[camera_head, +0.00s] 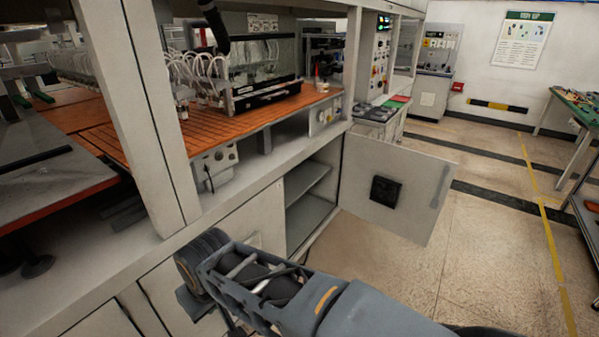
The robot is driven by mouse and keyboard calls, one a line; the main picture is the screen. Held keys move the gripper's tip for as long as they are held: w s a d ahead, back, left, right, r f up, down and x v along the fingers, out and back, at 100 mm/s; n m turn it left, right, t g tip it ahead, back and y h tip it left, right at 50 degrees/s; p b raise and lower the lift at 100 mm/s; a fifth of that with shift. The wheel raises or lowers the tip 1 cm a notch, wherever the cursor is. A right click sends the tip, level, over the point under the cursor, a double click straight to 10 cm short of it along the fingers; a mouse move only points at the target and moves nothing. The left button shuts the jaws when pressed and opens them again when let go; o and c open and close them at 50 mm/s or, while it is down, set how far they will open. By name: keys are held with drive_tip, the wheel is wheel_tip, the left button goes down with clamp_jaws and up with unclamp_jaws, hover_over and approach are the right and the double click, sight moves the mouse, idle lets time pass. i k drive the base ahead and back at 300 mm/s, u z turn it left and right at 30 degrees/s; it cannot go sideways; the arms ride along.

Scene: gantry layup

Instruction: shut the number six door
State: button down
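A light grey cabinet door (392,188) stands wide open, swung out to the right of its opening under the machine bench. A dark square plate sits on the face I see; no number six is readable on it. The open compartment (308,205) shows a shelf and looks empty. My arm reaches in from the bottom right toward the cabinet front, left of the open door and apart from it in the picture. My gripper's fingers are hidden behind the arm's end or too unclear to make out, so I cannot tell their state.
The machine bench (250,180) with an orange slatted bed (150,140) runs along the left. Closed cabinet fronts (110,322) lie at the lower left. Open floor (490,240) spreads to the right of the door. A green-topped table (578,108) stands at the far right.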

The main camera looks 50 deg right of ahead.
sight(417, 176)
drive_tip(key=z, duration=3.6)
drive_tip(key=i, duration=5.85)
drive_tip(key=u, duration=4.25)
